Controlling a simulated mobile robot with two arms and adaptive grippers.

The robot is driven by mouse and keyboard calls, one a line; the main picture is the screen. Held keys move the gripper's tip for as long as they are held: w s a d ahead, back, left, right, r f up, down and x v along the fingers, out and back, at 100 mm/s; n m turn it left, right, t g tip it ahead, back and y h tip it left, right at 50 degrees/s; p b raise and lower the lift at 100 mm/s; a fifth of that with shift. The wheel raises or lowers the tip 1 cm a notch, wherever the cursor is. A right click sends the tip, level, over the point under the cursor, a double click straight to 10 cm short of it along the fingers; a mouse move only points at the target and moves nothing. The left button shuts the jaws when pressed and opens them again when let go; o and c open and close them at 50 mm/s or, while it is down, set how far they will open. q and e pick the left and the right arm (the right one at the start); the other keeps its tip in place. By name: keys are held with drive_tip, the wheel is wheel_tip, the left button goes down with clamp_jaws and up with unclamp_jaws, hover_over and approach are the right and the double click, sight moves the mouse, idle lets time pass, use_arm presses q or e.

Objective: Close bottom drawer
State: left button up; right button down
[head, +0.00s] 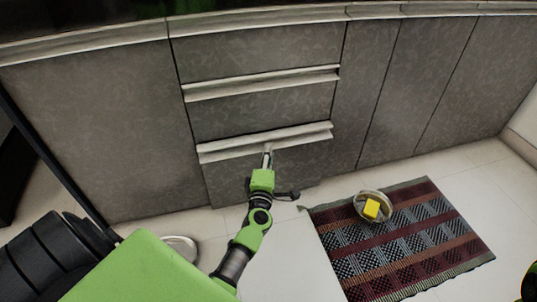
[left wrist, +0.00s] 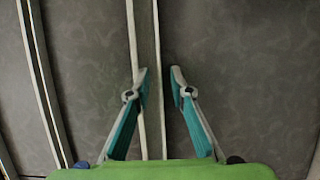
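The bottom drawer (head: 307,160) is the lowest front in the grey cabinet's stack, with a pale ledge handle (head: 225,149) along its top edge. Its front looks close to flush; I cannot tell whether a small gap is left. My left gripper (head: 268,150) is at this handle, near its middle. In the left wrist view, the left gripper (left wrist: 161,72) has its two teal fingers apart, with the pale handle strip (left wrist: 158,30) running between and beside them. Nothing is clamped. I cannot tell whether a fingertip touches the handle. My right gripper is not in view.
Upper drawers with a pale handle (head: 215,92) are shut above. A patterned rug (head: 435,235) lies on the floor at right, with a round bowl (head: 361,212) holding a yellow block (head: 371,209). A pale round object (head: 183,243) is partly hidden behind my arm.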

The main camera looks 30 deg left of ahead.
use_arm(q)
clamp_jaws()
drive_tip(key=shift+w+a+r, duration=0.1)
drive_tip(key=shift+w+a, duration=1)
drive_tip(key=shift+a, duration=0.25)
unclamp_jaws()
drive_tip(key=v, duration=1.2)
